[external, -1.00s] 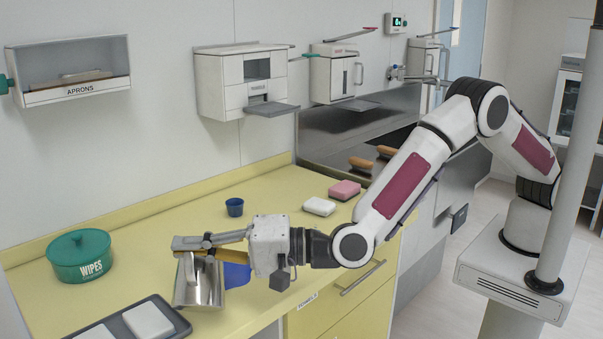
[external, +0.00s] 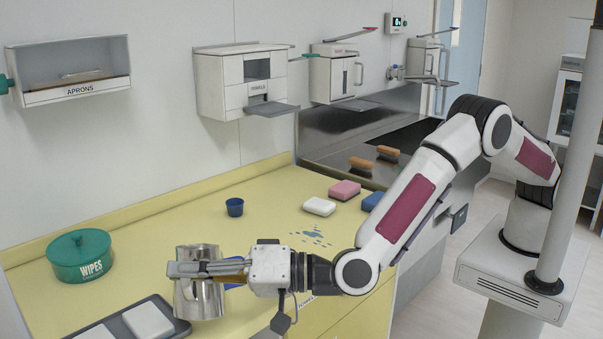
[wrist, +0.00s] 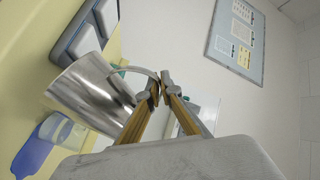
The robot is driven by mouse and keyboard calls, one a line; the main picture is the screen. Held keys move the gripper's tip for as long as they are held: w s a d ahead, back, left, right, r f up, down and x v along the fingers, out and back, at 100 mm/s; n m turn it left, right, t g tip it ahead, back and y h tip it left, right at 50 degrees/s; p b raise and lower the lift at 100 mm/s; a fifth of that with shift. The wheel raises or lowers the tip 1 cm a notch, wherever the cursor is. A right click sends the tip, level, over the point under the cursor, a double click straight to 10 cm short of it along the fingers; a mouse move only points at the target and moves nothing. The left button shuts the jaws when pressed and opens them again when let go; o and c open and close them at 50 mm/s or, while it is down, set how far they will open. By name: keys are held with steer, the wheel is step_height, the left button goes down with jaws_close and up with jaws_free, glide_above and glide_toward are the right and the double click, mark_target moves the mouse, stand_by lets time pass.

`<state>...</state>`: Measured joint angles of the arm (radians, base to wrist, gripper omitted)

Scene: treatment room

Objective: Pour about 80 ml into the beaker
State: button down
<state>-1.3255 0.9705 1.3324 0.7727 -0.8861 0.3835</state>
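My gripper (external: 190,268) is shut on the handle of a shiny metal jug (external: 205,300). The jug looks close to upright in the external view, and whether it touches the counter is unclear. In the wrist view the jug (wrist: 95,95) hangs left of my fingertips (wrist: 160,88), which meet at its curved handle. The jug's contents and the beaker's level are hidden or too small to read.
A small dark blue cup (external: 235,207) stands behind. A green wipes tub (external: 80,257) and a grey tray (external: 180,325) with white blocks are at left. White (external: 319,206) and pink (external: 344,190) blocks lie at right.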

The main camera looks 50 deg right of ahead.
mark_target(181, 302)
steer(key=shift+s+a+f+n+b, duration=0.35)
steer(key=shift+s+a+f+n, duration=0.4)
steer(key=shift+n, duration=0.5)
steer(key=shift+s+a+f+n+b, duration=0.3)
steer(key=shift+s+a+f+n, duration=0.4)
steer(key=shift+n, duration=0.55)
steer(key=shift+a, duration=0.1)
